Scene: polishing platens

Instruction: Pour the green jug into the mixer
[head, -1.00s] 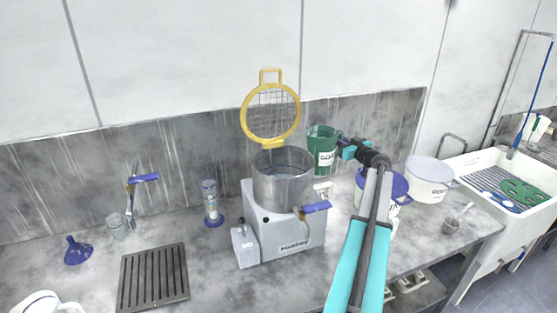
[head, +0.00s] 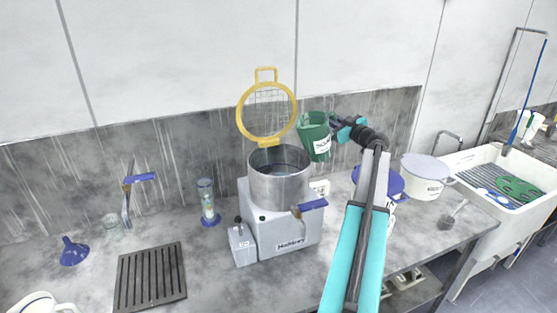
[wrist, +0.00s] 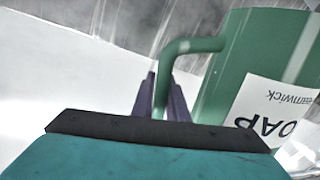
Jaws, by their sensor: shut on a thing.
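The green jug (head: 314,136) has a white label and is held up beside the mixer, just right of and above its bowl. It tilts a little to the left, toward the bowl. My gripper (head: 337,124) is shut on the jug's handle. In the wrist view the jug (wrist: 225,75) fills the right side and the fingers (wrist: 163,98) close around its handle. The mixer (head: 283,228) is a grey machine with an open steel bowl (head: 280,185). Its yellow-rimmed mesh guard (head: 240,113) stands raised behind the bowl. I cannot see the jug's contents.
A blue-lidded tub (head: 383,182) and a white pot (head: 425,177) stand to the right, near a sink (head: 540,205). A blue-based glass cylinder (head: 207,201), a small tap, a blue funnel (head: 74,251) and a drain grate (head: 150,277) are to the left.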

